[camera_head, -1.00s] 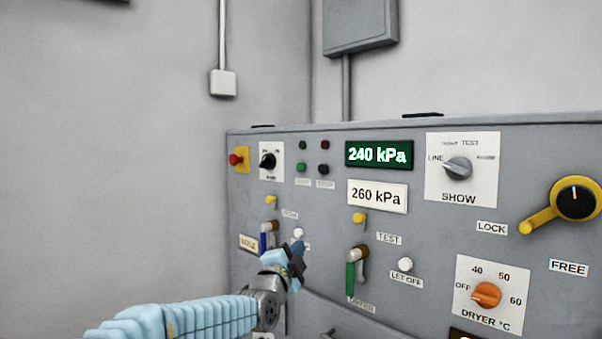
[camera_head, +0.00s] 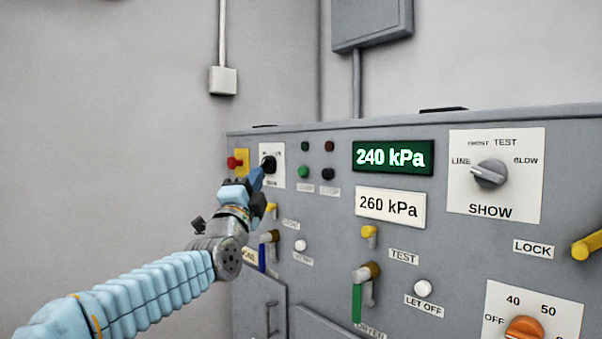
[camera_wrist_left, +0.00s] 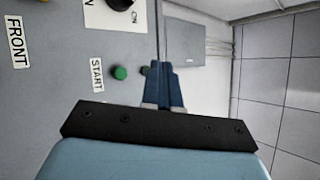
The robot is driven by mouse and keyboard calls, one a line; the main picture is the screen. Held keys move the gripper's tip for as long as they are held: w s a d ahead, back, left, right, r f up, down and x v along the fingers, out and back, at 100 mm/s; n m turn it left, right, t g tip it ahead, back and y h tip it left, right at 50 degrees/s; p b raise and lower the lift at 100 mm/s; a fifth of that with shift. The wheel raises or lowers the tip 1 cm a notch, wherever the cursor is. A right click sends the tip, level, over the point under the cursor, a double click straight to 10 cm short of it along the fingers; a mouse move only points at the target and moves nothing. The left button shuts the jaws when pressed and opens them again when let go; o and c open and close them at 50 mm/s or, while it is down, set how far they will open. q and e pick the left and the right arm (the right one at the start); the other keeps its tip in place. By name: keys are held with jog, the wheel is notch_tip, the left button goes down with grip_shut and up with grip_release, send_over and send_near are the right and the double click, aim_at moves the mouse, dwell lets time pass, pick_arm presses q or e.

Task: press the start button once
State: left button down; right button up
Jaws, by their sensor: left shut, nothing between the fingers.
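The start button is a small round green button (camera_head: 303,172) on the grey panel, above a small label too blurred to read in the head view. In the left wrist view it is a green knob (camera_wrist_left: 120,73) beside the START label (camera_wrist_left: 97,74). My left gripper (camera_head: 257,174) is shut and empty, its blue fingers in front of the panel, left of the button and just below the black rotary knob (camera_head: 268,163). In the left wrist view the shut fingers (camera_wrist_left: 162,68) appear right of the button, apart from it. My right gripper is not in view.
A dark green lamp (camera_head: 304,146) sits above the start button and a black button (camera_head: 328,174) beside it. A red knob on a yellow plate (camera_head: 238,161) is at the left. Yellow levers (camera_head: 369,235) and a white button (camera_head: 301,245) lie below. The display (camera_head: 393,157) reads 240 kPa.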

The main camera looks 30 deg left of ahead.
aim_at(303, 171)
pick_arm(q)
jog(key=w+d+p, duration=0.3)
jog(key=w, duration=0.5)
jog(key=shift+d+p, duration=0.15)
jog(key=shift+p, duration=0.25)
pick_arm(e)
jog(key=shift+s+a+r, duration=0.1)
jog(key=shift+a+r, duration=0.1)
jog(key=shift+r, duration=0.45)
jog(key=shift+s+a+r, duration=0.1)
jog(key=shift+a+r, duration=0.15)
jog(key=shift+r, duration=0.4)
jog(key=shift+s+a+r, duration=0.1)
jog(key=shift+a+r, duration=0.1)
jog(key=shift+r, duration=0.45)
pick_arm(q)
jog(key=shift+w, duration=0.1)
jog(key=shift+w+d, duration=0.2)
jog(key=shift+w, duration=0.1)
